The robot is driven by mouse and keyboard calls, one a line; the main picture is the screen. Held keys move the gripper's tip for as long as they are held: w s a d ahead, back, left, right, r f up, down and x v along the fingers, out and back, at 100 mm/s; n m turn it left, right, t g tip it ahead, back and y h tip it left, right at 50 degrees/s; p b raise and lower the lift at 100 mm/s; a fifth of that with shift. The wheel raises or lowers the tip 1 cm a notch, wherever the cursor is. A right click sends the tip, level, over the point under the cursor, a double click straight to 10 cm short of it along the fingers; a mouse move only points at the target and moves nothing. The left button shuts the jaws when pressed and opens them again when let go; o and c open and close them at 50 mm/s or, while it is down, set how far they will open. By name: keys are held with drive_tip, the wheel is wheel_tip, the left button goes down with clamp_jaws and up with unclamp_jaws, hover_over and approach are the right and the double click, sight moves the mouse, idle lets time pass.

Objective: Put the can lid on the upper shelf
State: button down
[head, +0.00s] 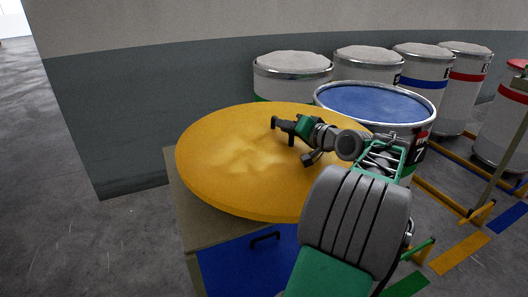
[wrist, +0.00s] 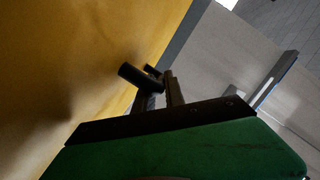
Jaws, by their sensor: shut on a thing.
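The can lid (head: 235,165) is a big round yellow disc in the middle of the head view. It lies over the top of a low cabinet; I cannot tell whether it touches it. My gripper (head: 277,123) is above the lid's far half, its dark fingers shut on the lid's grip, which is largely hidden. In the wrist view the lid's yellow face (wrist: 75,65) fills the left side, and a short dark cylinder shows at the tips of my gripper (wrist: 150,80). I cannot make out an upper shelf in either view.
The cabinet (head: 182,215) has a blue door (head: 232,268) with a black handle. A can with a blue top (head: 375,103) stands close behind the lid at right. Several white cans (head: 290,68) line the wall. Yellow rails (head: 450,200) run at right. Grey floor is clear at left.

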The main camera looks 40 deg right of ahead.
sight(276, 141)
drive_tip(key=w+a+f, duration=0.2)
drive_tip(key=f, duration=0.1)
drive_tip(key=w+a+f, duration=0.1)
drive_tip(key=f, duration=0.1)
drive_tip(key=shift+w+p, duration=0.4)
drive_tip(key=f, duration=0.3)
drive_tip(key=shift+w+a+f, duration=0.15)
drive_tip(key=shift+w+f, duration=0.1)
drive_tip(key=shift+f, duration=0.05)
drive_tip(key=shift+f+b, duration=0.35)
drive_tip(key=shift+f, duration=0.25)
drive_tip(key=shift+f, duration=0.1)
drive_tip(key=c, duration=1.4)
unclamp_jaws()
